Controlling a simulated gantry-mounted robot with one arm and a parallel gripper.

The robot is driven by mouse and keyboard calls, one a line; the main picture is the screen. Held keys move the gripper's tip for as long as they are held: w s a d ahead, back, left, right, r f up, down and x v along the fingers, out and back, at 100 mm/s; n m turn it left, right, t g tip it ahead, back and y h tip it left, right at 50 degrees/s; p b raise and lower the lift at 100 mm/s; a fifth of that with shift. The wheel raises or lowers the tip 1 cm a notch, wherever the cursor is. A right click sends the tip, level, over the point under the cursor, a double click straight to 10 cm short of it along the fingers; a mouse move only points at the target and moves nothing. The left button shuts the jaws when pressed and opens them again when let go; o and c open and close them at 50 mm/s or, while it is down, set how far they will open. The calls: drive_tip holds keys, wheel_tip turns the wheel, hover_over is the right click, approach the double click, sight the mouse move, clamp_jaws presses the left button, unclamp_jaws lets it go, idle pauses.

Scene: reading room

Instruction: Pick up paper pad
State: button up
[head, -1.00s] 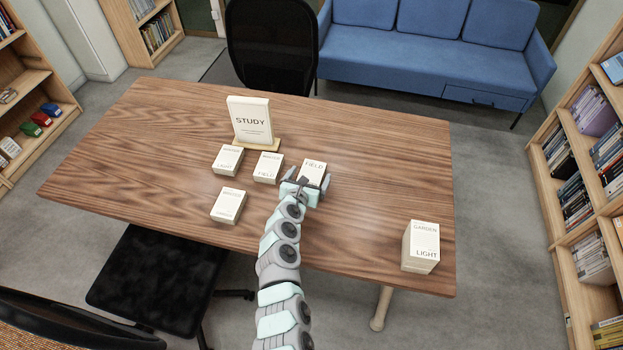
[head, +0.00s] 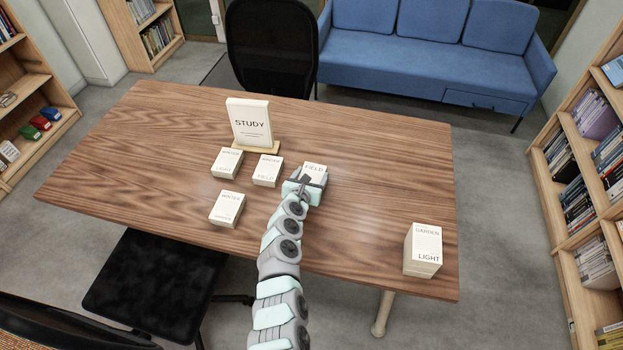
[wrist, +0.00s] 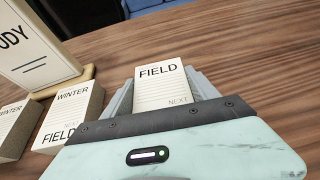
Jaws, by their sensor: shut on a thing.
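A cream paper pad marked FIELD (head: 314,169) is on the wooden table, right of the other pads. My gripper (head: 306,183) is shut on it, with the fingers along its two sides. In the wrist view the FIELD pad (wrist: 163,84) sits between the grey fingers, its lower part hidden by my gripper's body. Whether it touches the table cannot be told. A pad marked WINTER and FIELD (head: 267,170) lies just to its left. Two more pads lie farther left, one at the back (head: 227,162) and one nearer (head: 227,208).
A STUDY sign (head: 250,122) stands on a base behind the pads. A stack with GARDEN and LIGHT labels (head: 423,250) stands near the table's right front corner. The table (head: 380,165) is bare between my gripper and that stack. A black chair (head: 272,50) stands behind the table.

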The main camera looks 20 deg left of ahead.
drive_tip(key=c, duration=0.6)
